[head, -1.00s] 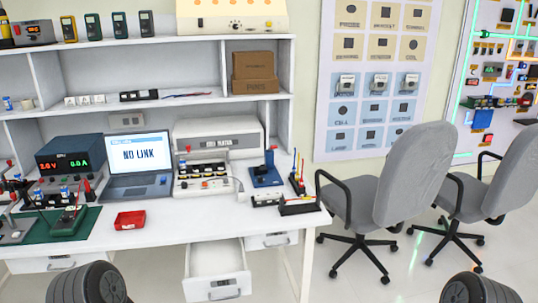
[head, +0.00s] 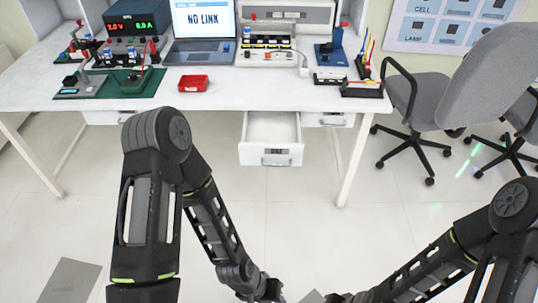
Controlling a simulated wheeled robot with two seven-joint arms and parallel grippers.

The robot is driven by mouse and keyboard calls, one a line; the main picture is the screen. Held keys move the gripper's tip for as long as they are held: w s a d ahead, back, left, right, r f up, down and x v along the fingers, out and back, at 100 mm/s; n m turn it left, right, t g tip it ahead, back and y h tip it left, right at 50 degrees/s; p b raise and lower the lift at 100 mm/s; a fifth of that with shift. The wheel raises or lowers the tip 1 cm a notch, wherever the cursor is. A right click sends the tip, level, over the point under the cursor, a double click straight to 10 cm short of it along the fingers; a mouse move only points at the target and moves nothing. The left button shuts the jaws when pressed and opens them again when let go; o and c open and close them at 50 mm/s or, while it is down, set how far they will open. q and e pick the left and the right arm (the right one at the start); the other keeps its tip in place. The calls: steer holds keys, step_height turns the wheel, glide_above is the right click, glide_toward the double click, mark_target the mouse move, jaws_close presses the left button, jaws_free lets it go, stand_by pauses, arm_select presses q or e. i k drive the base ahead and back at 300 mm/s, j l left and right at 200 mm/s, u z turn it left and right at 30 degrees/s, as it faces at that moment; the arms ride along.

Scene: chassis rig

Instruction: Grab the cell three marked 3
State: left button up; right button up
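No cell with a readable 3 shows in the head view. Small red, white and blue parts stand on the green mat (head: 148,84) at the left of the bench, too small to read. A row of small dark and light parts sits in the tester (head: 266,55) at the back middle; I cannot tell whether they are cells. My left gripper (head: 262,291) is low at the bottom edge, in front of the bench and well below its top, partly cut off. My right gripper (head: 335,298) is beside it at the bottom edge, mostly cut off. Whether either is open is not visible.
A red tray (head: 194,84) lies on the white bench (head: 215,98). A laptop (head: 203,25) reads NO LINK beside a power supply (head: 138,28). An open drawer (head: 271,130) juts from the bench. A blue stand (head: 331,53) and black holders are at right. A grey chair (head: 432,98) stands right.

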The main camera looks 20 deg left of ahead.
mark_target(247, 31)
steer(key=j+z, duration=0.15)
steer(key=z, duration=0.45)
steer(key=k+j+z, duration=0.15)
steer(key=j, duration=0.2)
steer(key=j+z, duration=0.15)
steer(key=j, duration=0.25)
steer(key=k+j+z, duration=0.15)
steer(key=j, duration=0.2)
steer(key=k+j+z, duration=0.15)
steer(key=j, duration=0.15)
steer(key=k+j+z, duration=0.15)
steer(key=j, duration=0.2)
steer(key=k+j, duration=0.1)
steer(key=j, duration=0.2)
steer(key=k+j, duration=0.15)
steer(key=j, duration=0.1)
